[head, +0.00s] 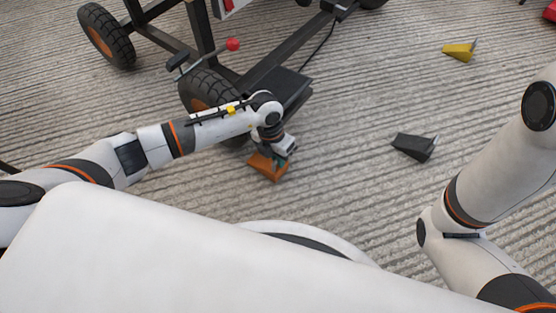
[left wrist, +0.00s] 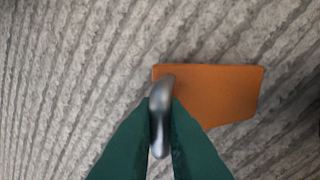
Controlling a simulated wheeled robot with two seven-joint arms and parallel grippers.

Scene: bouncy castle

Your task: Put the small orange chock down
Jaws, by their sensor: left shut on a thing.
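The small orange chock (head: 262,168) is at the tip of my left arm, on or just above the grooved concrete beside the cart's near wheel. My left gripper (head: 281,160) is shut on it. In the left wrist view, the green fingers (left wrist: 160,112) close on a grey metal loop (left wrist: 161,92) at the edge of the orange chock (left wrist: 215,90). Whether its underside touches the ground cannot be told. My right arm shows at the right of the head view, but its gripper is out of sight.
A black-framed cart with tyred wheels (head: 205,90) and a red-knobbed lever (head: 233,44) stands just beyond my left gripper. A dark grey chock (head: 413,146) and a yellow chock (head: 458,51) lie to the right. The concrete between the cart and the grey chock is clear.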

